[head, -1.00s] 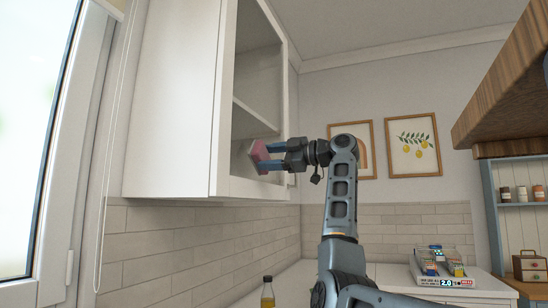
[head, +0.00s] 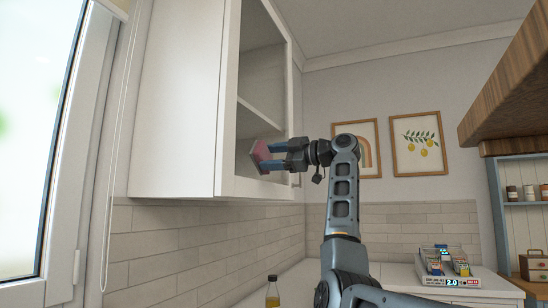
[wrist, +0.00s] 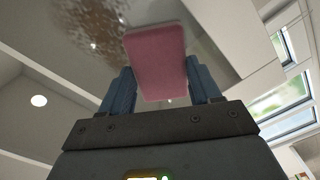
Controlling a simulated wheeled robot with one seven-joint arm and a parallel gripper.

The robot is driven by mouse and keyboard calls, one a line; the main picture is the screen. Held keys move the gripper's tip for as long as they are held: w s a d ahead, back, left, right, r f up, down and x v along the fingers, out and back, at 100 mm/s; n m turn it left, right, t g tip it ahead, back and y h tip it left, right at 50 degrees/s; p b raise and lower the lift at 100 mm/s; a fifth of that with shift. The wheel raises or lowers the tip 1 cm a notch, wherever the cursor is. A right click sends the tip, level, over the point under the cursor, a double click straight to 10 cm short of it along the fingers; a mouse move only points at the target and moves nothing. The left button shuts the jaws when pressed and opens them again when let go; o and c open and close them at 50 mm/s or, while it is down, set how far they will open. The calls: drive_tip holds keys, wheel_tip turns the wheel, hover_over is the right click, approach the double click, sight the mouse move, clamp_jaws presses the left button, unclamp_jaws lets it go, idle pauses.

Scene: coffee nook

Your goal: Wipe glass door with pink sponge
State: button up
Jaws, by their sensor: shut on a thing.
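The pink sponge (head: 259,153) is held between the blue fingers of my gripper (head: 268,157), which is shut on it. In the wrist view the sponge (wrist: 157,62) stands out beyond the fingertips (wrist: 158,88). The glass door (head: 262,95) is the white-framed front of the wall cabinet, with shelves seen through it. The sponge is at the lower part of the pane, against it or very close; I cannot tell which. In the wrist view the glass (wrist: 205,25) lies just beyond the sponge, with a brownish speckled smudge (wrist: 98,22) on its left part.
The white cabinet (head: 178,100) hangs over a tiled wall. A bottle (head: 272,292) stands on the counter below. A tray of packets (head: 446,268) sits at the right. A wooden overhang (head: 505,90) juts in at upper right. A window (head: 40,130) is at left.

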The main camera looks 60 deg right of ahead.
drive_tip(key=shift+w, duration=0.4)
drive_tip(key=w+d+p, duration=0.1)
drive_tip(key=d+p, duration=0.7)
drive_tip(key=d, duration=0.5)
drive_tip(key=shift+d, duration=0.35)
idle(1.0)
drive_tip(key=shift+w, duration=0.15)
